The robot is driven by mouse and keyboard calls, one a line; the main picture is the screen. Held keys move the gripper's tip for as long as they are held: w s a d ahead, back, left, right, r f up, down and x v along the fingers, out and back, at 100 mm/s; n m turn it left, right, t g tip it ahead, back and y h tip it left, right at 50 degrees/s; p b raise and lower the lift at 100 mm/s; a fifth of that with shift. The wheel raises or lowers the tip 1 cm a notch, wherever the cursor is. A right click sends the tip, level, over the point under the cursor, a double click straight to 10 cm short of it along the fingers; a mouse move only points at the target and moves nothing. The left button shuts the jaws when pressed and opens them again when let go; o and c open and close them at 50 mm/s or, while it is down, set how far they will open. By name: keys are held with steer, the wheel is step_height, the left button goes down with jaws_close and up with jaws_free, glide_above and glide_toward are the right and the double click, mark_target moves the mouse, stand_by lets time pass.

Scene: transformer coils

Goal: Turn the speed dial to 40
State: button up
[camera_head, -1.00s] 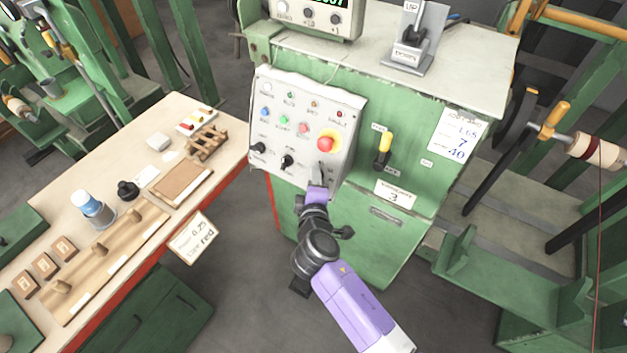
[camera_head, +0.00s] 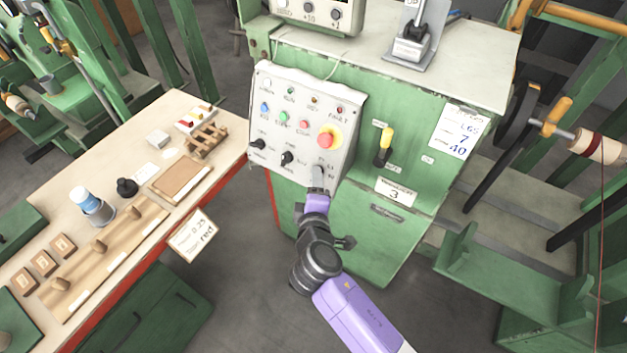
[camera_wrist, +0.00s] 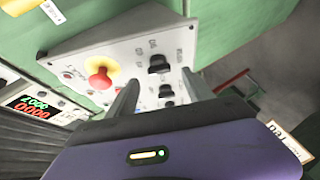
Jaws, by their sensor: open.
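The white control panel (camera_head: 305,110) on the green machine carries several black rotary knobs along its lower part. The left knob (camera_head: 258,144) and middle knob (camera_head: 288,158) show clearly; the lower right one is hidden behind my gripper (camera_head: 318,178). In the wrist view, my gripper (camera_wrist: 160,76) is open, with its two grey fingers pointing at the panel. A black knob (camera_wrist: 159,63) appears between and just beyond the fingertips; I cannot tell whether they touch it. Its markings are too small to read, so I cannot tell its setting.
A red emergency button (camera_head: 326,139) on a yellow base sits just above my gripper. A yellow-handled lever (camera_head: 385,144) is to the right. A card (camera_head: 459,134) shows 7 and 40. A workbench (camera_head: 232,150) with small parts stands left.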

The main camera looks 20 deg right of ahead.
steer(key=shift+v, duration=2)
